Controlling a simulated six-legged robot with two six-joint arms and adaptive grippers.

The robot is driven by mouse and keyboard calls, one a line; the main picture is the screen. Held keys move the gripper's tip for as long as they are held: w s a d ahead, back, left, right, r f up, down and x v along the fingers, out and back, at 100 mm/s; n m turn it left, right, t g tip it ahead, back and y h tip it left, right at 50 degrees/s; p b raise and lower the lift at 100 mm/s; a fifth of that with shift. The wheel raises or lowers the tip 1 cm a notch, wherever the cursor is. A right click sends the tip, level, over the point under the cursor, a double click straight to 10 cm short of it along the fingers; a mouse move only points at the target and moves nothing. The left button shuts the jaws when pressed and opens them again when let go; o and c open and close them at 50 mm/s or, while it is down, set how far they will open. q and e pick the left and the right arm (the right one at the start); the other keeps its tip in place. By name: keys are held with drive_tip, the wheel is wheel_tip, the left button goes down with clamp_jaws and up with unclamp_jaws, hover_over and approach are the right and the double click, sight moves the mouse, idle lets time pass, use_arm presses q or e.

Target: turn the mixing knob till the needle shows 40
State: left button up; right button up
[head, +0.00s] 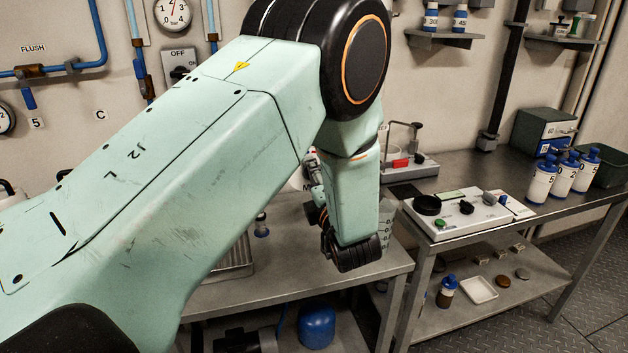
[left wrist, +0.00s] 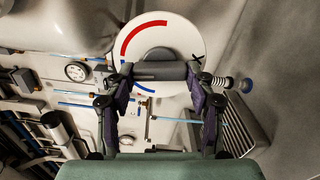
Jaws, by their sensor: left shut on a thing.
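In the left wrist view, the mixing knob (left wrist: 158,70) is a dark grey grip in front of a white round plate (left wrist: 188,35) with a red arc and a blue arc. My left gripper (left wrist: 160,73) is shut on the knob, one finger at each end of it. A small round gauge (left wrist: 76,71) shows at the left, but its needle is too small to read. In the head view, my left arm hides the knob and most of the plate. My right gripper is in neither view.
In the head view, a gauge (head: 173,12) and an OFF/ON switch (head: 180,66) are on the wall behind my arm. A bench holds a white control panel (head: 470,213) and several blue-capped bottles (head: 541,180). Free floor shows at the lower right.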

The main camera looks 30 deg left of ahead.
use_arm(q)
drive_tip(key=o, duration=1.2)
drive_tip(key=shift+c, duration=0.2)
